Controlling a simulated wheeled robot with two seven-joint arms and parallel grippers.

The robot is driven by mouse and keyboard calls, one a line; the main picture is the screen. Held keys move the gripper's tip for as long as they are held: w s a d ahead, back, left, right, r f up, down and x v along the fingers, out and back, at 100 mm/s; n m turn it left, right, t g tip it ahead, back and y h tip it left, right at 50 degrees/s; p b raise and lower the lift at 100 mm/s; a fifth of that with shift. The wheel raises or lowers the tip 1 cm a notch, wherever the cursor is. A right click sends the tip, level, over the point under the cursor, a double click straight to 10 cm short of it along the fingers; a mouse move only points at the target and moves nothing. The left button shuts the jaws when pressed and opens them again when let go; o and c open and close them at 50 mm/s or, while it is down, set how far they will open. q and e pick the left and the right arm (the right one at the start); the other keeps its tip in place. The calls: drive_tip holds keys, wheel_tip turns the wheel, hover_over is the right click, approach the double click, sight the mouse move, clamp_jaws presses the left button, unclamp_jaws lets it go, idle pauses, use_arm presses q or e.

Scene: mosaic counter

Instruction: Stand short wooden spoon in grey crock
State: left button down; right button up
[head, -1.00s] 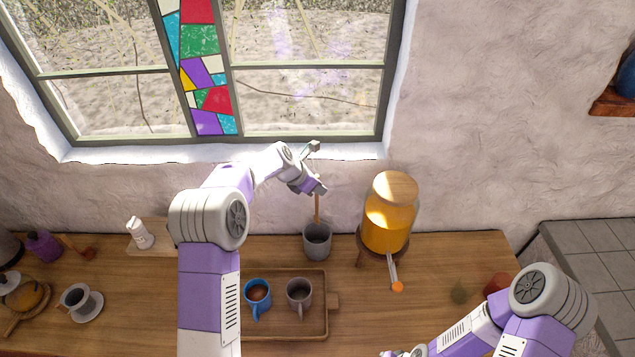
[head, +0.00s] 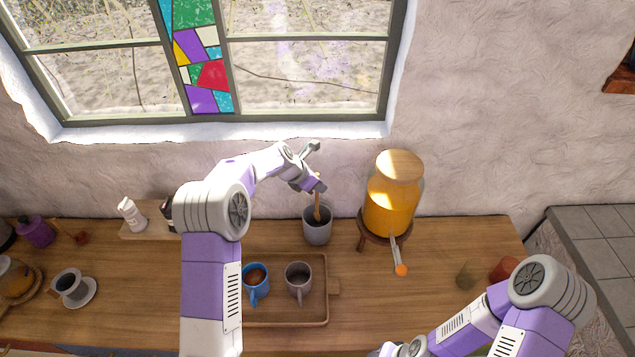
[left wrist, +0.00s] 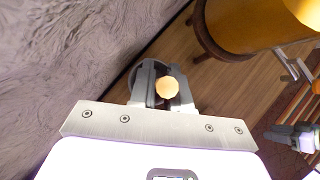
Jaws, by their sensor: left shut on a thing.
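The grey crock (head: 317,236) stands upright on the wooden counter, below the window's right side. My left gripper (head: 319,187) is above it, shut on the short wooden spoon (head: 317,211). The spoon hangs nearly upright, with its lower end overlapping the crock's mouth; how deep it reaches is hard to tell. In the left wrist view the spoon's round pale end (left wrist: 167,87) shows between the fingers of my left gripper. My right arm comes in at the lower right of the head view, and its gripper (head: 388,350) is cut off by the bottom edge.
A glass dispenser (head: 391,205) of orange liquid stands close right of the crock, its tap sticking out in front. A wooden tray (head: 285,317) with a blue mug (head: 256,283) and a grey-brown mug (head: 298,281) lies in front. The wall rises close behind.

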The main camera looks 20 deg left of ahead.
use_arm(q)
drive_tip(key=shift+f+b, duration=0.9)
drive_tip(key=shift+f, duration=0.95)
drive_tip(key=c, duration=1)
unclamp_jaws()
drive_tip(key=v, duration=0.7)
drive_tip(key=shift+r, duration=0.25)
drive_tip(key=shift+s+a, duration=0.1)
